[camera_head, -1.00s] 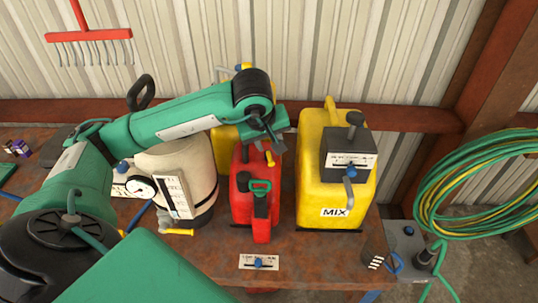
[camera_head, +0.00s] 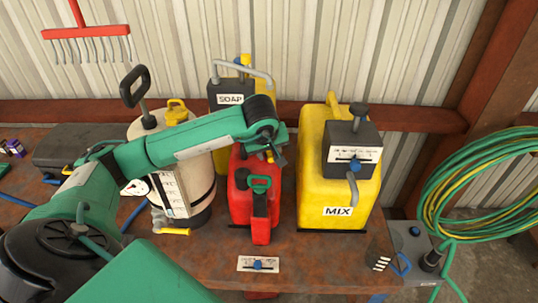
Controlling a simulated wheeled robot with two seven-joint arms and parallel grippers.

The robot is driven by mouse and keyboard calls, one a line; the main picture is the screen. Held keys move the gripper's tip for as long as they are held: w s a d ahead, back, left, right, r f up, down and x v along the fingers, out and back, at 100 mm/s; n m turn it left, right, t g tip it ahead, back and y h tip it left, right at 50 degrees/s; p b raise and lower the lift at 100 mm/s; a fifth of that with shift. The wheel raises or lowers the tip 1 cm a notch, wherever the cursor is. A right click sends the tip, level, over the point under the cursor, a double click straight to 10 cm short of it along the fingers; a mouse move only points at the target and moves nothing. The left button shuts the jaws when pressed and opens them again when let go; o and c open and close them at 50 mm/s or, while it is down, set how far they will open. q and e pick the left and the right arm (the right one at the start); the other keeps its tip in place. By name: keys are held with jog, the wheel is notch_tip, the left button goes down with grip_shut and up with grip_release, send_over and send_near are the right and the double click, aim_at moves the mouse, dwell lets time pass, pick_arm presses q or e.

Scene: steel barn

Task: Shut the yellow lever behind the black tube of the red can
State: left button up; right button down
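The red can (camera_head: 240,200) stands upright on the bench in the middle of the head view. The black tube (camera_head: 261,206) runs down its front, with a green handle (camera_head: 260,183) at its upper end. A small bit of yellow, which looks like the yellow lever (camera_head: 269,156), shows behind the tube at the can's top, partly hidden by my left gripper. My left gripper (camera_head: 277,152) is over the can's top right, pointing down, close to the lever. I cannot tell whether it touches the lever or how its fingers stand. My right gripper is not in view.
A yellow MIX can (camera_head: 330,190) stands close on the right. A cream sprayer (camera_head: 197,190) with a black handle is on the left, and a yellow SOAP container (camera_head: 218,146) is behind. A labelled plate with a blue knob (camera_head: 258,265) is at the front. A green hose coil (camera_head: 470,185) hangs right.

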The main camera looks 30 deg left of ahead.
pick_arm(q)
jog(key=shift+f, duration=0.1)
jog(key=shift+c, duration=0.5)
grip_shut()
jog(key=m+b, duration=0.1)
jog(key=b, duration=0.3)
jog(key=shift+s+a+f+m+h, duration=0.1)
jog(key=shift+a+f+m+h, duration=0.2)
jog(key=shift+a+m+h, duration=0.1)
jog(key=shift+s+a+r+m+b, duration=0.15)
jog(key=shift+r+m+b, duration=0.1)
jog(key=shift+m+b, duration=0.4)
jog(key=shift+h, duration=0.3)
jog(key=shift+o, duration=0.5)
grip_release()
jog(key=shift+r, duration=0.1)
